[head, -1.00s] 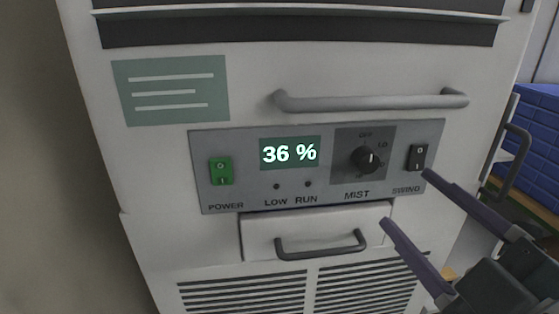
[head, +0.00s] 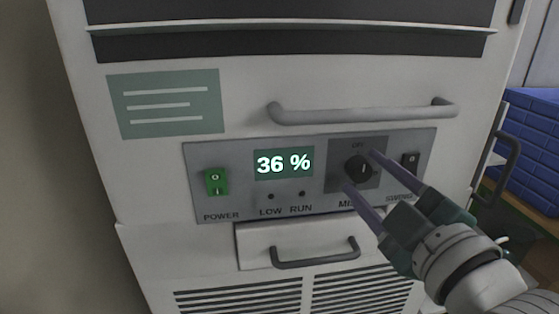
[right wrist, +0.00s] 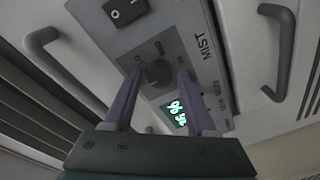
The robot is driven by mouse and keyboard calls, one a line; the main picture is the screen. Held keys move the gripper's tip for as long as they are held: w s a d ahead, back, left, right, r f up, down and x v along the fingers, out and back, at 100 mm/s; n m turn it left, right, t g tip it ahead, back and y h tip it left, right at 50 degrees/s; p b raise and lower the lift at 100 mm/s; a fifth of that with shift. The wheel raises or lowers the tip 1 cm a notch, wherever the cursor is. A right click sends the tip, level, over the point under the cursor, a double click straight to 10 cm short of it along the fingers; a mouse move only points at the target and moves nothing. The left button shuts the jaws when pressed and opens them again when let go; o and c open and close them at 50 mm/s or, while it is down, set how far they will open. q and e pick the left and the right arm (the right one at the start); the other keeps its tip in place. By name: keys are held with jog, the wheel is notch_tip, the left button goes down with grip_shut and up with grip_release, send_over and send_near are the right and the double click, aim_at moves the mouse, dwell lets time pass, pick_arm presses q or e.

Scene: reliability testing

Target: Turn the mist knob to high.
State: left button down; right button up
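The mist knob (head: 358,168) is a round black knob on a dark square plate, above the MIST label on the grey control panel (head: 235,208). A small light mark shows on its face; the exact setting is hard to read. My right gripper (head: 360,170) is open, its two purple fingers on either side of the knob. In the right wrist view the knob (right wrist: 158,73) sits between the spread fingertips (right wrist: 160,72), with gaps showing; I cannot tell whether either finger touches it. The fingers hide part of the plate's markings and the MIST label. My left gripper is not in view.
The display (head: 284,163) reads 36 %. A green power switch (head: 216,182) is at the panel's left, a black swing switch (head: 410,162) close right of the knob. A long handle (head: 362,112) juts out above, a drawer handle (head: 315,252) below. Blue bins (head: 530,150) stand right.

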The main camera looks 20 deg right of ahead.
grip_shut()
